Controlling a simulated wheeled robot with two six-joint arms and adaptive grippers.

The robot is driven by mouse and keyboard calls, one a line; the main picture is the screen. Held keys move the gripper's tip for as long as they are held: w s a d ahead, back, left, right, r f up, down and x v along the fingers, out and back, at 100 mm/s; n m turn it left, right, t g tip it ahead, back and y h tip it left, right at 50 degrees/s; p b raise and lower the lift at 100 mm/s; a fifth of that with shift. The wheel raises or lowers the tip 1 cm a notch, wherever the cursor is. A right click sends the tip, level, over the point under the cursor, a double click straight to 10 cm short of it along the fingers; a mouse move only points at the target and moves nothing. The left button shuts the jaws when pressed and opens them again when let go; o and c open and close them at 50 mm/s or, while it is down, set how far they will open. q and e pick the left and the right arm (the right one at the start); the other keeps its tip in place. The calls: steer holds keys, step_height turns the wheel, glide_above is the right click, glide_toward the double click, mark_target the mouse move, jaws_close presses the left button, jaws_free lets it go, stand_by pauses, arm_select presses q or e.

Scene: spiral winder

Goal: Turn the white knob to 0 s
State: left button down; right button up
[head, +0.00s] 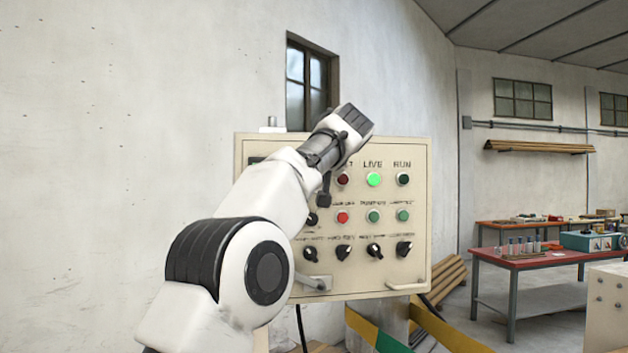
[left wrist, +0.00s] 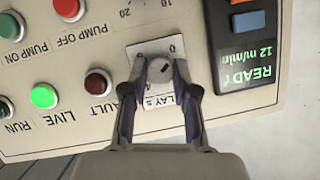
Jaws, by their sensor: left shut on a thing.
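The white knob (left wrist: 160,71) sits on a pale label plate (left wrist: 147,50) that reads in part "LAY s", upside down in the left wrist view. A short dark mark shows on its face; I cannot tell exactly which number it points at. A "0" shows at the plate's upper edge. My left gripper (left wrist: 159,80) is shut on the knob, one finger on each side. In the head view my left arm and gripper (head: 325,188) stand in front of the control panel (head: 420,260) and hide the knob. My right gripper is not in view.
A lit green LIVE lamp (head: 374,180) and a dark red FAULT lamp (left wrist: 99,82) are near the knob. A display (left wrist: 247,70) with green text is on its other side. Several black knobs (head: 374,251) line the panel's lower row. A red-topped bench (head: 530,260) stands right.

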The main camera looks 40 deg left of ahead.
arm_select(q)
steer(key=shift+n+t, duration=0.4)
steer(key=shift+n, duration=0.2)
steer(key=shift+h, duration=0.3)
steer(key=c, duration=0.9)
jaws_free()
steer(key=shift+a, duration=0.1)
steer(key=v, duration=1.1)
steer(key=shift+s+d, duration=0.2)
steer(key=shift+d, duration=0.15)
steer(key=shift+r, duration=0.1)
